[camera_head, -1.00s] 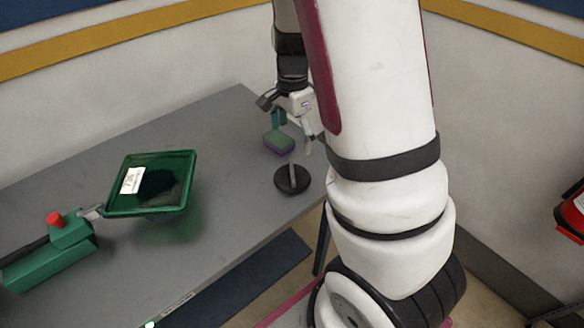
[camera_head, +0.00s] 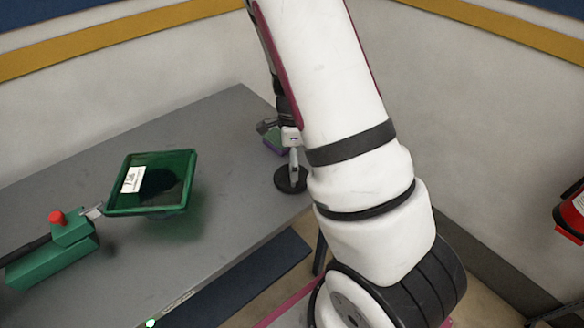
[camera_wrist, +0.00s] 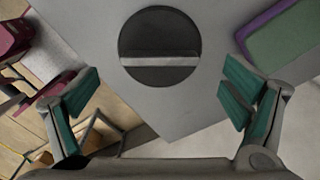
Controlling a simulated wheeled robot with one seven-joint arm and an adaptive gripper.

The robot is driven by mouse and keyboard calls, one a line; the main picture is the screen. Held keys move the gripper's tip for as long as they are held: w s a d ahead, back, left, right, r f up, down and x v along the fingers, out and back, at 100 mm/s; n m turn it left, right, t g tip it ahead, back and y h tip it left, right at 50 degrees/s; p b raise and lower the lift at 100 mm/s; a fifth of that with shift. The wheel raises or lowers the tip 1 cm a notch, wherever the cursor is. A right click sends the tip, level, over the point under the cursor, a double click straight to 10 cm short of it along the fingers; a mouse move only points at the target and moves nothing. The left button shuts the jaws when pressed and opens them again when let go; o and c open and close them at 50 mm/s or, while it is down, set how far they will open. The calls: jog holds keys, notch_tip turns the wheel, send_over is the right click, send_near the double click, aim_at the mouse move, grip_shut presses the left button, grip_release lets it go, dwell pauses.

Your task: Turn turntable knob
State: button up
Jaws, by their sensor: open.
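The turntable knob (camera_head: 291,180) is a round black disc with a light raised bar across it, on the grey table near its right edge. In the wrist view the knob (camera_wrist: 160,30) shows at top centre, its bar (camera_wrist: 160,61) running nearly level across the picture. My gripper (camera_head: 293,160) is over the knob in the head view and hides part of it. In the wrist view my gripper (camera_wrist: 160,105) is open and empty, with green finger pads to the left and right, below the knob in the picture. No contact shows.
A green and purple sponge (camera_wrist: 285,38) lies beside the knob; it is partly hidden in the head view (camera_head: 272,143). A green tray (camera_head: 151,211) and a green device with a red button (camera_head: 56,217) are at left. The grey table (camera_head: 100,150) is clear between.

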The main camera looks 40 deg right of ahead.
aim_at(281, 178)
jog(key=shift+f, duration=1.85)
jog(key=c, duration=1.2)
